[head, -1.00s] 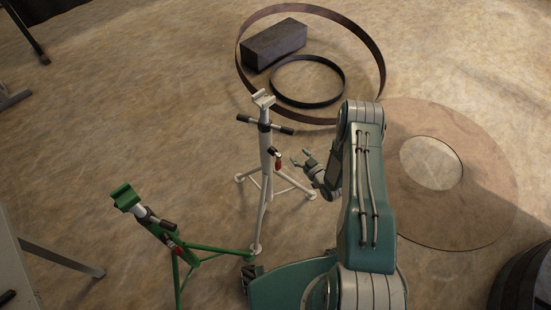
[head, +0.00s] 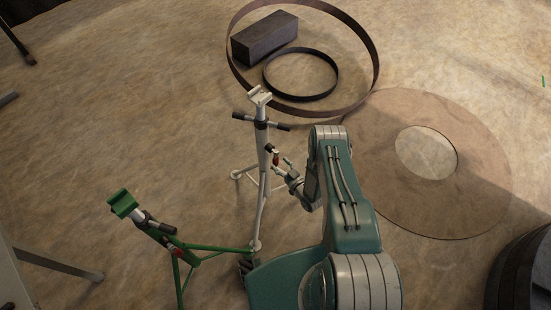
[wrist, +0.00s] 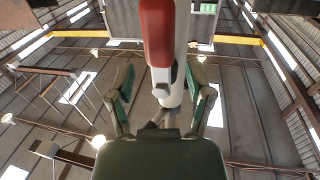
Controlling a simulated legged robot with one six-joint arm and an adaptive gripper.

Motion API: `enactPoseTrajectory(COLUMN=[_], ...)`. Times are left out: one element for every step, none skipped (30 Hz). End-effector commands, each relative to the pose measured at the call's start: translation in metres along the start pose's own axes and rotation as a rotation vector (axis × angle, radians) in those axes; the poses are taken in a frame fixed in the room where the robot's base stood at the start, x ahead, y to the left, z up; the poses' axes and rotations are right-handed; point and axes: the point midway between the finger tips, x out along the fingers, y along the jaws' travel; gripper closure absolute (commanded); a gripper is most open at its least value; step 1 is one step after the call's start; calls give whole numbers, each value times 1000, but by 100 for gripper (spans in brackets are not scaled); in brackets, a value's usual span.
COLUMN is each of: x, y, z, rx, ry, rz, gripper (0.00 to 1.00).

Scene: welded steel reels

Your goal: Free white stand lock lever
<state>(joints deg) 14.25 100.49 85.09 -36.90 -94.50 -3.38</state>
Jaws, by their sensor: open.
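The white stand (head: 262,185) stands upright on tripod legs left of my arm, with a V-shaped head and a dark cross handle (head: 262,122). Its lock lever with a red grip (head: 276,158) sticks out on the right side of the post. My gripper (head: 281,168) is open, close to the lever on its right and slightly below. In the wrist view the red lever grip (wrist: 157,35) hangs large at top centre, in front of the white post (wrist: 177,75). My open fingers (wrist: 163,90) lie on either side of it, apart from it.
A green stand (head: 150,220) with a similar red lever stands at the lower left. Steel rings (head: 377,65) and a dark block (head: 264,40) lie behind the white stand. A flat disc (head: 460,200) lies at right, beside a dark drum (head: 525,270).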

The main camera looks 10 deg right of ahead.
Motion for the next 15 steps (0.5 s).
enactPoseTrajectory(x=[10,14,19,22,26,29,31,32,34,34,34,35,35,35,35], y=[-1,-1,0,-1,-1,-1,0,0,0,0,0,0,0,0,0], z=[-1,0,0,0,0,0,0,0,0,0,0,0,0,0,0], rx=[-1,-1,-2,-1,0,0,0,0,0,0,0,1,1,1,1], ry=[3,2,2,1,1,1,1,0,0,0,0,-1,-1,0,-1], rz=[-3,-3,-2,-1,-2,-2,-1,-1,0,1,1,1,1,1,1], gripper=[33,33,33,33,33,33,33,33,33,33,33,33,33,33,33])
